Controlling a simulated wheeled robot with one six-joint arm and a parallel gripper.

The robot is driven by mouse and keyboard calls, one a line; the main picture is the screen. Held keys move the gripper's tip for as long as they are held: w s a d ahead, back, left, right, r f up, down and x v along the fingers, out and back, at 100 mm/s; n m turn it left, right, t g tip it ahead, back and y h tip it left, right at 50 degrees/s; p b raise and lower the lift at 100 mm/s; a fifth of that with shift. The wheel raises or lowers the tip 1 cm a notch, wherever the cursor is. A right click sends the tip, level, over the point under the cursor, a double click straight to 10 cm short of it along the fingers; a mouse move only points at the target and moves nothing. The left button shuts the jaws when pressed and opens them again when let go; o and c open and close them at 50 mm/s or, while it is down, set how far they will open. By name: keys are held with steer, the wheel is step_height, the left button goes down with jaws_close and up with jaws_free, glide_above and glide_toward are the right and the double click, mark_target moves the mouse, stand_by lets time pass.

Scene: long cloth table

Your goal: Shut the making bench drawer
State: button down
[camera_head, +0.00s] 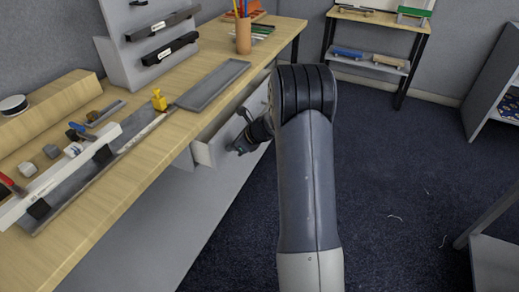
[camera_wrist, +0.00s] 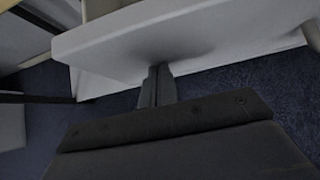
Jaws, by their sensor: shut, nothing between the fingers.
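The making bench drawer (camera_head: 205,152) is a pale grey drawer under the wooden bench top, and it stands out from the bench front. My gripper (camera_head: 240,147) is shut and empty beside the drawer's front in the head view, below the bench edge. In the wrist view, the shut fingertips (camera_wrist: 157,72) are up against or very close to a large pale panel (camera_wrist: 190,35), which looks like the drawer front. I cannot tell for certain whether they touch. My arm hides part of the drawer's right side in the head view.
The wooden bench (camera_head: 150,165) carries a grey tray (camera_head: 213,85), a yellow clamp (camera_head: 158,100), a pencil cup (camera_head: 243,36) and several tools. A small shelf (camera_head: 375,50) stands at the back. The dark carpet (camera_head: 400,170) right of my arm is mostly clear.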

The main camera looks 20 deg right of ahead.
mark_target(220, 140)
steer(key=w+a+p, duration=0.1)
steer(key=w+a, duration=0.2)
steer(key=w+a+p, duration=0.1)
steer(key=w+a, duration=0.2)
steer(key=w, duration=0.1)
steer(key=shift+w+a+p, duration=0.1)
steer(key=shift+w+p, duration=0.1)
steer(key=shift+p, duration=0.15)
steer(key=shift+w+a+r, duration=0.1)
steer(key=shift+w+r, duration=0.1)
steer(key=s+d, duration=0.1)
steer(key=s, duration=0.1)
steer(key=s+d, duration=0.1)
steer(key=d, duration=0.1)
steer(key=shift+s+d+r, duration=0.1)
steer(key=shift+s+r, duration=0.1)
steer(key=shift+s, duration=0.2)
steer(key=v, duration=0.9)
steer(key=shift+s+f, duration=0.1)
steer(key=shift+f, duration=0.05)
